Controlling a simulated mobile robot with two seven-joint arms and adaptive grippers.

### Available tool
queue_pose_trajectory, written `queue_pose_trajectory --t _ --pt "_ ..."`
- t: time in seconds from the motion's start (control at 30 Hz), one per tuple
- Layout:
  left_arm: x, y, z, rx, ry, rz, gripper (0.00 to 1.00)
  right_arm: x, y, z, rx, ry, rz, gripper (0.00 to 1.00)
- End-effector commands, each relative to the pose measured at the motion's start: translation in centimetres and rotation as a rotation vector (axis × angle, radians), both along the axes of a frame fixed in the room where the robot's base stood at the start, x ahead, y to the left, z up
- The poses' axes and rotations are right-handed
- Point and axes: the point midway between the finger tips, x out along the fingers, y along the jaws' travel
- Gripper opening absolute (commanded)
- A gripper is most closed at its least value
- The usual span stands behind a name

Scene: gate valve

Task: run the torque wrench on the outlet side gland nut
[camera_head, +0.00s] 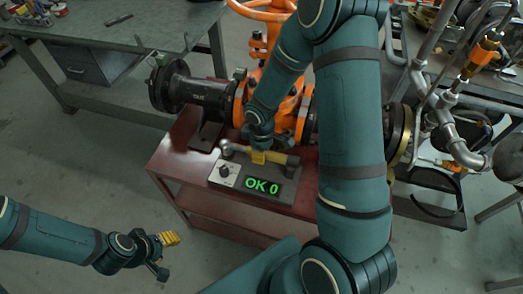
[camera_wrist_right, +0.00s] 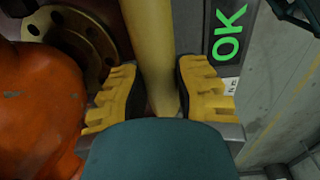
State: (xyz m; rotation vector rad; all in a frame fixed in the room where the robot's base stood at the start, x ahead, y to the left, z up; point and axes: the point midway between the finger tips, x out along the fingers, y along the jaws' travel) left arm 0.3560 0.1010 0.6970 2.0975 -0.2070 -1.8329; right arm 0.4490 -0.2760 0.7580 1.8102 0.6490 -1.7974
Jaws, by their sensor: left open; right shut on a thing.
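The torque wrench (camera_head: 275,157), with a yellow handle, lies across or just above the grey display box (camera_head: 227,173); I cannot tell if they touch. My right gripper (camera_head: 258,157) is shut on it. In the right wrist view the yellow handle (camera_wrist_right: 153,50) runs between the yellow finger pads of that gripper (camera_wrist_right: 158,95). The orange gate valve (camera_head: 270,75) stands behind, partly covered by my right arm. I cannot make out the gland nuts. My left gripper (camera_head: 166,252) is open and empty, low at the left over the floor, well away from the valve.
The display box reads "OK 0" in green and sits on a red bench (camera_head: 185,165). A black flanged pipe (camera_head: 195,93) extends left from the valve. A grey workbench (camera_head: 110,45) stands at the back left. Metal piping (camera_head: 450,135) is at the right. The left floor is clear.

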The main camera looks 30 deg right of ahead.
Motion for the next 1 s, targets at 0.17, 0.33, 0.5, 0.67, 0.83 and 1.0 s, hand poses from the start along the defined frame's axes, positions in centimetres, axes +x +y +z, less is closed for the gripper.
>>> queue_pose_trajectory --t 0.17,0.33,0.5,0.67,0.83,1.0 --pt "0.1 0.0 -0.3 0.000 -0.002 0.001 0.47 0.1 0.0 -0.3 0.000 -0.003 0.001 0.00" --pt "0.1 0.0 -0.2 0.000 -0.002 0.001 0.47 0.1 0.0 -0.3 0.000 -0.003 0.001 0.00" --pt "0.1 0.0 -0.2 0.000 -0.002 0.001 0.47 0.1 0.0 -0.3 0.000 -0.003 0.001 0.55" --pt "0.1 0.0 -0.3 0.000 -0.002 0.001 0.47 0.0 0.0 -0.3 0.000 -0.001 0.001 0.55" --pt "0.0 0.0 -0.2 0.000 -0.002 0.001 0.47 0.0 0.0 -0.2 0.000 0.000 0.000 0.55" --pt "0.0 0.0 -0.2 0.000 -0.002 0.001 0.47 0.0 0.0 1.7 0.000 -0.004 0.000 0.55"
